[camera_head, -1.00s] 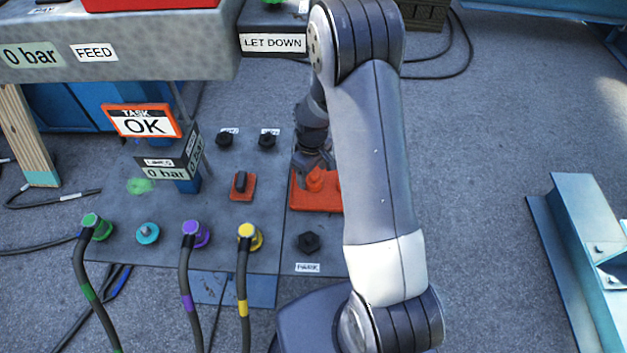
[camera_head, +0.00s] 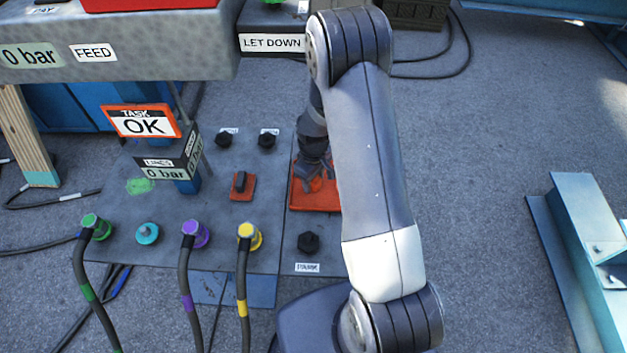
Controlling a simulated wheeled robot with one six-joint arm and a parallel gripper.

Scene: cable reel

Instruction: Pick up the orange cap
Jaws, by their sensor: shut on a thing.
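The orange cap (camera_head: 316,184) is at the orange-red plate (camera_head: 315,203) on the right part of the grey panel. My gripper (camera_head: 314,178) points down over the plate and is shut on the cap. The fingers and my arm hide most of the cap. I cannot tell whether the cap is still touching the plate.
The panel (camera_head: 265,220) carries green, teal, purple and yellow couplings at left, with hoses on several. A red-based switch (camera_head: 242,186) and black knobs (camera_head: 308,242) are near the plate. A sign reading OK (camera_head: 142,122) stands behind. The floor at right is clear up to a blue beam.

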